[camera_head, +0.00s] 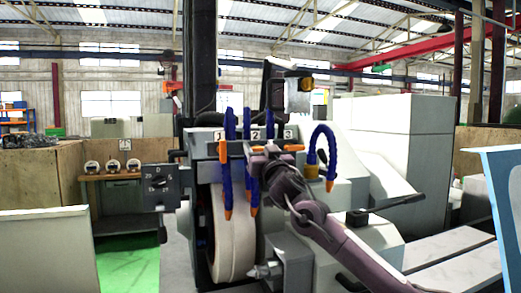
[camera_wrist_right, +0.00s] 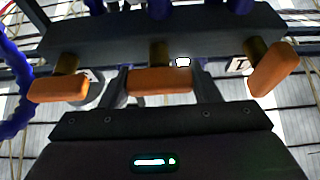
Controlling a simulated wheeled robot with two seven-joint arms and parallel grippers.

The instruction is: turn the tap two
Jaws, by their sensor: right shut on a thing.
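Tap two is the middle orange handle (camera_wrist_right: 160,86) in the right wrist view, lying level on its brass stem. My right gripper (camera_wrist_right: 162,75) is shut on it, with one dark finger on each side. In the head view my right gripper (camera_head: 262,156) reaches the tap bar from the lower right and mostly hides tap two, below the label 2. Tap one's handle (camera_wrist_right: 273,69) is tilted steeply beside the label 1. Tap three's handle (camera_wrist_right: 57,89) is near level on the other side. My left gripper is not in view.
Blue coolant hoses (camera_head: 227,150) with orange nozzles hang beside the taps, in front of the pale grinding wheel (camera_head: 234,235). Another blue hose (camera_head: 322,137) arches to the right. A dark control box (camera_head: 159,188) stands left of the wheel.

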